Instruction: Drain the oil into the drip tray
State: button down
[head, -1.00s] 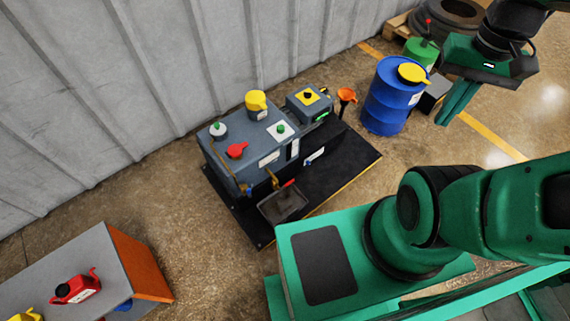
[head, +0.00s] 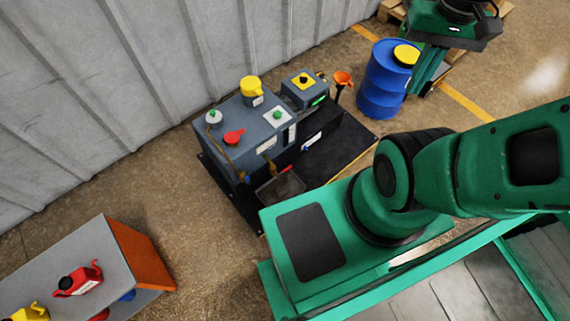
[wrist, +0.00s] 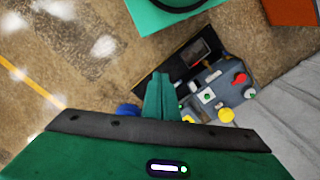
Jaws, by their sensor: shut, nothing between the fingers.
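A grey vacuum pump unit (head: 245,135) with yellow, red and green caps stands on a dark base mat by the wall. The drip tray (head: 275,192), dark and shallow, lies at its near side, below a small red handle (head: 287,169). In the wrist view the pump (wrist: 225,82) and the tray (wrist: 200,50) show beyond the fingers. My gripper (head: 417,88) is shut and empty, pointing down beside the blue drum, well right of the pump. Its fingers are together in the wrist view (wrist: 160,78). Whether oil is in the tray cannot be told.
A blue drum (head: 382,85) with a yellow lid stands right of the pump, with an orange funnel (head: 343,78) between them. Open floor lies between bench and pump.

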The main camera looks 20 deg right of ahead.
jog(key=w+f+n+h, duration=0.1)
jog(key=w+f, duration=0.4)
jog(key=w, duration=0.3)
jog(key=w+f+n+h, duration=0.1)
jog(key=w+f+n, duration=0.1)
jog(key=w+f, duration=0.35)
jog(key=n, duration=0.7)
send_over(286, 169)
jog(key=a, duration=0.3)
notch_tip(286, 169, down, 41)
jog(key=shift+t, duration=0.4)
jog(key=d+f, duration=0.1)
jog(key=f, duration=0.3)
jog(key=d+f, duration=0.1)
jog(key=f, duration=0.3)
jog(key=d+f, duration=0.1)
jog(key=f, duration=0.3)
jog(key=shift+w+f, duration=0.15)
jog(key=shift+f, duration=0.2)
jog(key=shift+a, duration=0.15)
